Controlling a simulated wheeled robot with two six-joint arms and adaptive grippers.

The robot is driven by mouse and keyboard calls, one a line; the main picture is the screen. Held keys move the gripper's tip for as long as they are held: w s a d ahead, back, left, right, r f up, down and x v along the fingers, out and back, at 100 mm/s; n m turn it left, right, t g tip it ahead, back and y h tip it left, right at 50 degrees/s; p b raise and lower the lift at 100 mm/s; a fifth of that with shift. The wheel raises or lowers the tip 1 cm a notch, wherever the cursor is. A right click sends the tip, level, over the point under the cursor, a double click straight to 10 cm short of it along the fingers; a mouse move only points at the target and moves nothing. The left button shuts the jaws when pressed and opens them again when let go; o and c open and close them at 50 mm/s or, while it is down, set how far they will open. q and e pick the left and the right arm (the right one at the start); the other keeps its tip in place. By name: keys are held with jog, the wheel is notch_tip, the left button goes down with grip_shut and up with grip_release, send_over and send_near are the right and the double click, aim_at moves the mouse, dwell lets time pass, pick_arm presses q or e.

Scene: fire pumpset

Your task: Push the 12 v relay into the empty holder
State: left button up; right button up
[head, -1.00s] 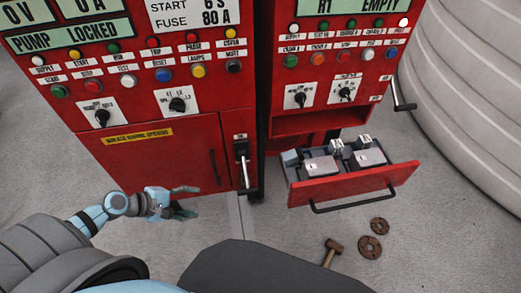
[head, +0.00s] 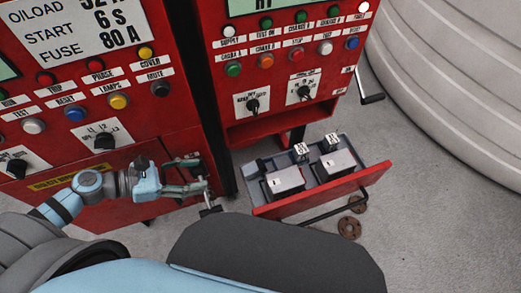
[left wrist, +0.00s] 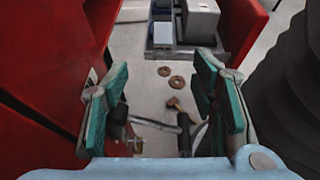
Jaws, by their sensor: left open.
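The open red drawer (head: 330,192) holds two pale grey boxes, a nearer one (head: 286,180) and a farther one (head: 335,164). Behind them stand two small blocks with white labels, one to the left (head: 301,149) and one to the right (head: 331,140). Their print is too small to tell which is the 12 V relay, and I cannot make out an empty holder. My left gripper (head: 203,176) is left of the drawer, in front of the cabinet, apart from the boxes. In the left wrist view its jaws (left wrist: 163,88) are spread and hold nothing. My right gripper is out of view.
A black-handled metal lever (left wrist: 184,130) shows low between the jaws in the left wrist view. The red cabinet's button panel (head: 290,65) rises behind the drawer. A rusty ring (head: 349,228) lies on the floor. A large ribbed pale tank (head: 450,80) stands at right.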

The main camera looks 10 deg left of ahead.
pick_arm(q)
jog(key=x, duration=0.3)
jog(key=b, duration=0.1)
send_near(247, 170)
jog(key=w+d, duration=0.1)
jog(key=d, duration=0.2)
jog(key=x, duration=0.4)
jog(key=f+x, duration=0.1)
jog(key=x, duration=0.1)
jog(key=shift+w+a+f+b, duration=0.1)
jog(key=shift+w+a+b, duration=0.2)
jog(key=shift+b, duration=0.1)
jog(key=shift+s, duration=0.1)
jog(key=shift+c, duration=0.7)
grip_shut()
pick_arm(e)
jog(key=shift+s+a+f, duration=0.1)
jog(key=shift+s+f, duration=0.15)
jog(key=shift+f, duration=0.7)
